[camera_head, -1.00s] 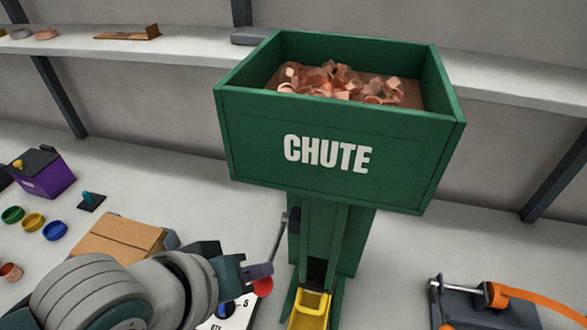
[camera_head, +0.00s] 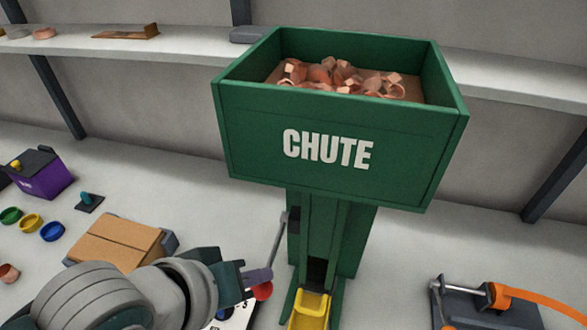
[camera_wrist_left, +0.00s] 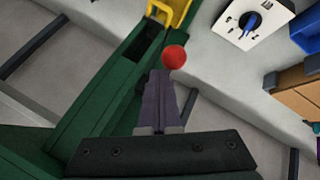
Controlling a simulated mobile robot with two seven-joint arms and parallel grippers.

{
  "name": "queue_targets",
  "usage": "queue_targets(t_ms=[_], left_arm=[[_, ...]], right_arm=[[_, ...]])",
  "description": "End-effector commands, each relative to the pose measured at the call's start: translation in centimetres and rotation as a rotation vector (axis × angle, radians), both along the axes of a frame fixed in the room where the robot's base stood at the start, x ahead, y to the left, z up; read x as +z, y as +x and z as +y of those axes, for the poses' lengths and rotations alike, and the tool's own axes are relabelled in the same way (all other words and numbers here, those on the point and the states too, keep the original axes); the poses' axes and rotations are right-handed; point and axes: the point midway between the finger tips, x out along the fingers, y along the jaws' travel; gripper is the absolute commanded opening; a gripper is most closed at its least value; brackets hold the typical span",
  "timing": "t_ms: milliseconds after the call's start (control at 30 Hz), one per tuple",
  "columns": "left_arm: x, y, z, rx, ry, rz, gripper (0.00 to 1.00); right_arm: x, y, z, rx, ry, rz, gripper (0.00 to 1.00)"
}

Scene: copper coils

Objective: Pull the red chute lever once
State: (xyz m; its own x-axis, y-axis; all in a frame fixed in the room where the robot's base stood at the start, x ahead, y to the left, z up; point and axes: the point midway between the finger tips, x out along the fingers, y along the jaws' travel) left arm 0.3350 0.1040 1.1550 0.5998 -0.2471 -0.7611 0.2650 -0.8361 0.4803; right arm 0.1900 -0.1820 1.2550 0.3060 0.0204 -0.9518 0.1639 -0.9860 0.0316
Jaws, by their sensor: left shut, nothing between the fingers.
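The green chute (camera_head: 330,150) stands at the middle, its open bin full of copper pieces and a yellow spout (camera_head: 310,310) low at its front. A grey lever rod (camera_head: 278,238) comes from the chute's left side and runs down to the red lever knob (camera_head: 263,291). My left gripper (camera_head: 262,275) is at the knob, its fingertips just above it in the head view. In the left wrist view the shut fingers (camera_wrist_left: 160,95) point at the red knob (camera_wrist_left: 174,57), with nothing between them. I cannot tell whether they touch it. My right gripper is out of view.
A cardboard box (camera_head: 122,240) lies beyond my left arm. A white dial panel (camera_wrist_left: 252,22) with a blue knob is beside the lever. Colored rings (camera_head: 32,222) and a purple box (camera_head: 42,175) are at far left. An orange-handled tool (camera_head: 500,298) lies at right.

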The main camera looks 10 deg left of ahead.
Motion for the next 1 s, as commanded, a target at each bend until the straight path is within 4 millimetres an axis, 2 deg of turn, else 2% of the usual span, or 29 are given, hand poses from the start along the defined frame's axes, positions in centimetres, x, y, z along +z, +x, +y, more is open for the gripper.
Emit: queue_targets(t_ms=[1000], left_arm=[[-1.3, -0.2, 0.0, 0.0, 0.0, 0.002, 0.0]], right_arm=[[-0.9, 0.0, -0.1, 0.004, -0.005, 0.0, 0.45]])
